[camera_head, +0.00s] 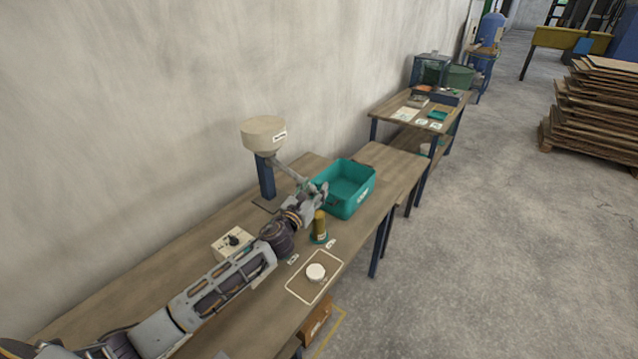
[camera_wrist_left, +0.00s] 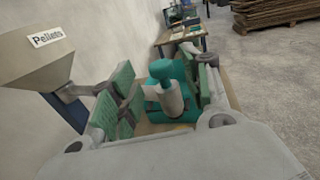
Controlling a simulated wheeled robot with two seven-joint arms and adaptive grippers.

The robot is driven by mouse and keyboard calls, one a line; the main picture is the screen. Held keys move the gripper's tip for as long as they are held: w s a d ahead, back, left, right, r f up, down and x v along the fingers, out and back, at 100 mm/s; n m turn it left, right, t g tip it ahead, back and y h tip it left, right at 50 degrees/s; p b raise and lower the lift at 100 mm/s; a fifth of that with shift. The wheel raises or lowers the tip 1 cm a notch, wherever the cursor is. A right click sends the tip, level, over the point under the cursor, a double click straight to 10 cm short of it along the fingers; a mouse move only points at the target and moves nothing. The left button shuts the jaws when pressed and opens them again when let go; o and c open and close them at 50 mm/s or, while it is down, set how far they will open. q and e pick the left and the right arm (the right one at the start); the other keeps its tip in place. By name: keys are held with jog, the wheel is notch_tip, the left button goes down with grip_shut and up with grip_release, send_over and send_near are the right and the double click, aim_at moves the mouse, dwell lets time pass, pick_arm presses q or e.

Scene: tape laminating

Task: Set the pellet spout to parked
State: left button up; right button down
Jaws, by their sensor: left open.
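The beige pellet hopper (camera_head: 264,135) stands on a blue post by the wall. It also shows at the left of the left wrist view (camera_wrist_left: 30,55), labelled "Pellets". Its grey spout (camera_head: 292,175) slopes down to the right toward the teal bin (camera_head: 352,208). My left gripper (camera_head: 321,190) is at the spout's lower end, beside the bin's near left side. In the left wrist view its green-padded fingers (camera_wrist_left: 160,88) are open, with a grey cylinder (camera_wrist_left: 173,98) and a teal shape between them. Whether they touch it, I cannot tell. My right gripper is out of view.
A yellow-brown cylinder (camera_head: 319,224) on a green base stands just in front of my left gripper. A beige box (camera_head: 232,243) with a black knob sits left of my arm. A white round piece (camera_head: 316,272) lies inside a marked outline near the table's front edge.

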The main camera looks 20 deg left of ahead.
aim_at(317, 185)
pick_arm(q)
jog(key=shift+w+d, duration=0.15)
jog(key=shift+w, duration=0.9)
jog(key=shift+w+d, duration=0.15)
jog(key=shift+w, duration=0.85)
jog(key=shift+c, duration=0.2)
grip_shut()
